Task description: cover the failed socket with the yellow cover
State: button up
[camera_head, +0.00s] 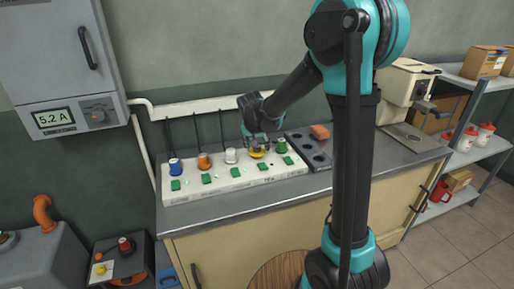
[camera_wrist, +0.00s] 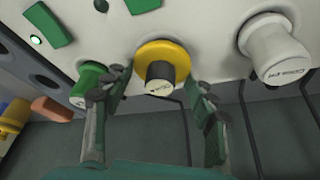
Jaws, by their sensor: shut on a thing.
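The yellow cover (camera_head: 257,155) is at the white socket panel (camera_head: 240,184), between the white plug (camera_head: 231,156) and the green plug (camera_head: 281,146). In the wrist view, the yellow cover (camera_wrist: 149,55) is a yellow disc with a dark, labelled knob, up against the panel face; whether it is fully seated I cannot tell. My gripper (camera_head: 258,143) is shut on it, with one finger on each side in the wrist view (camera_wrist: 162,98). The socket behind the cover is hidden.
An orange plug (camera_head: 204,162) and a blue plug (camera_head: 175,167) stand farther left on the panel, with black cords behind. A dark tray with round holes (camera_head: 309,152) and a reddish block (camera_head: 320,132) are to the right. A wall meter (camera_head: 54,119) reads 5.2 A.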

jog(key=shift+f, duration=0.55)
jog(key=o, duration=0.8)
jog(key=v, duration=1.1)
dwell(0.4)
jog(key=s+d+f+n, duration=0.1)
jog(key=s+d+f, duration=0.3)
jog(key=s+d, duration=0.2)
jog(key=s+d+f+n, duration=0.1)
jog(key=s+d+f, duration=0.4)
jog(key=s, duration=0.4)
jog(key=s+d+f+y, duration=0.1)
jog(key=s+d+f, duration=0.3)
jog(key=s+d, duration=0.3)
jog(key=shift+s+f+n, duration=0.4)
jog(key=shift+s, duration=0.45)
